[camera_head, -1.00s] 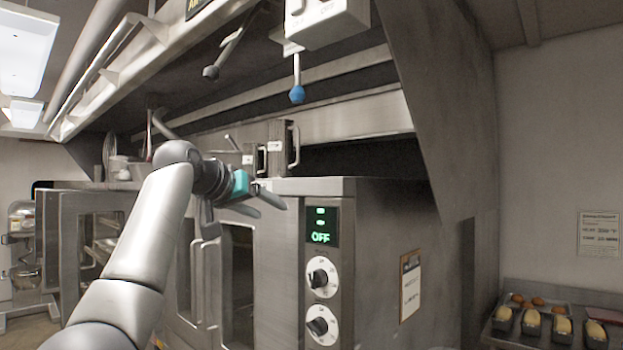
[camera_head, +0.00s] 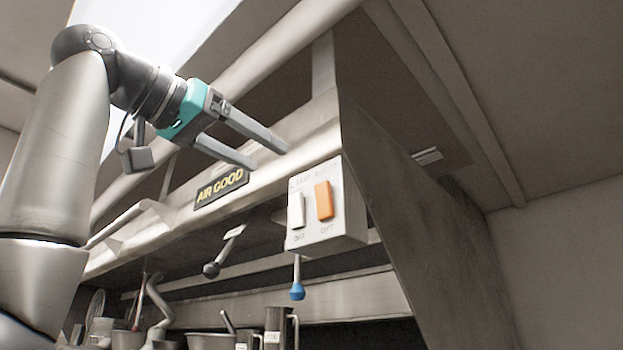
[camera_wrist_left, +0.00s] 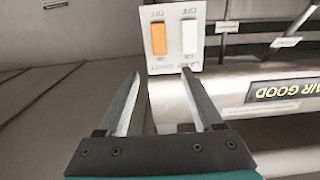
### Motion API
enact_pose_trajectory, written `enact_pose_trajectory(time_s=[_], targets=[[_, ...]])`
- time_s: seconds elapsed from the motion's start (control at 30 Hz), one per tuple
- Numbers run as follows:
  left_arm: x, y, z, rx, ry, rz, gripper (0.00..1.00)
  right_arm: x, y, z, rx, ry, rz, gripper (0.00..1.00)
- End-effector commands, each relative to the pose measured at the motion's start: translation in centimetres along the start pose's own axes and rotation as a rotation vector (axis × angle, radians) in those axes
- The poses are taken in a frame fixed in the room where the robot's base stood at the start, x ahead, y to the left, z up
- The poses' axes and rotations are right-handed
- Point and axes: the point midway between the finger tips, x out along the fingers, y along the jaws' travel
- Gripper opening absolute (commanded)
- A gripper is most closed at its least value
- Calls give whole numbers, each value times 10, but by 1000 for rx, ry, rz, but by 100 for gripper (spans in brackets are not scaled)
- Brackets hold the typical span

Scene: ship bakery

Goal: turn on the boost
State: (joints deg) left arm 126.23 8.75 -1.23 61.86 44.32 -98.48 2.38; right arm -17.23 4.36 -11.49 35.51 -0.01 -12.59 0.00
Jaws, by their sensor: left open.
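A pale switch box (camera_head: 327,240) is fixed to the front of the hood, with a white rocker switch (camera_head: 297,209) on the left and an orange one (camera_head: 324,200) on the right. Its small labels are hard to read, and I cannot tell which control is the boost. My left gripper (camera_head: 270,158) is open and empty, up and left of the box and apart from it. In the left wrist view the box shows upside down ahead of the fingers, with the orange switch (camera_wrist_left: 159,39) and the white switch (camera_wrist_left: 189,36). My right gripper is not in view.
A lever with a black knob (camera_head: 211,270) and one with a blue knob (camera_head: 297,292) hang below the hood. An "AIR GOOD" sign (camera_head: 221,188) is on the hood edge. Pots and utensils (camera_head: 208,340) stand below. The space before the box is clear.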

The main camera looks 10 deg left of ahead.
Motion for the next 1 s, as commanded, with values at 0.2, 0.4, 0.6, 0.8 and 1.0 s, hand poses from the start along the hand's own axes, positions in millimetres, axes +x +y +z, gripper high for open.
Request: enact_pose_trajectory(time_s=[0.2, 0.4, 0.6, 0.8, 1.0], targets=[[51, 0, -2, 0, -4, 2, 68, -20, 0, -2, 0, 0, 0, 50], [90, 0, -2, -1, -3, 1, 68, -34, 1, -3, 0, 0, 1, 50], [114, 0, -2, 0, -1, 0, 68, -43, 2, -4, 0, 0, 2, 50], [120, 0, -1, 1, 1, 0, 68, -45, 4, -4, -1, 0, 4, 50], [120, 0, 0, 0, 1, -1, 66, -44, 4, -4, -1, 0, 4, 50]])
